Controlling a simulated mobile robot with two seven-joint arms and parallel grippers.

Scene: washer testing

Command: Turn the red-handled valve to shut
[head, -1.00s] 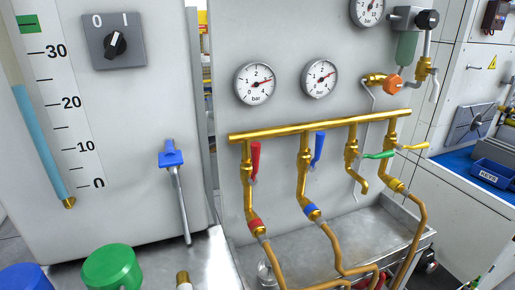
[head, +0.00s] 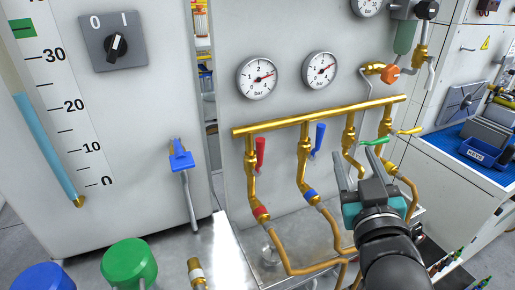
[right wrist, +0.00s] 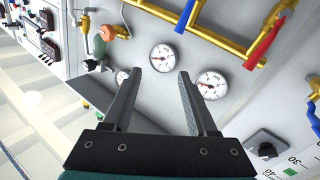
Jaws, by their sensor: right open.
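The red handle (head: 260,151) hangs roughly upright beside its brass valve, on the leftmost branch of the brass manifold (head: 310,119). It also shows at the upper right of the right wrist view (right wrist: 267,42). My right gripper (head: 354,152) is open and empty, with its fingers pointing up. It is well right of the red handle, in front of the branches with the green and yellow handles. In the right wrist view, the gripper (right wrist: 159,72) has a clear gap between its fingers. My left gripper is not in view.
A blue handle (head: 318,138) is just right of the red one. A green handle (head: 375,142) and a yellow handle (head: 409,131) are farther right. Two gauges (head: 257,78) are above the manifold. Bent copper pipes (head: 291,262) run below. A blue lever (head: 180,157) is at left.

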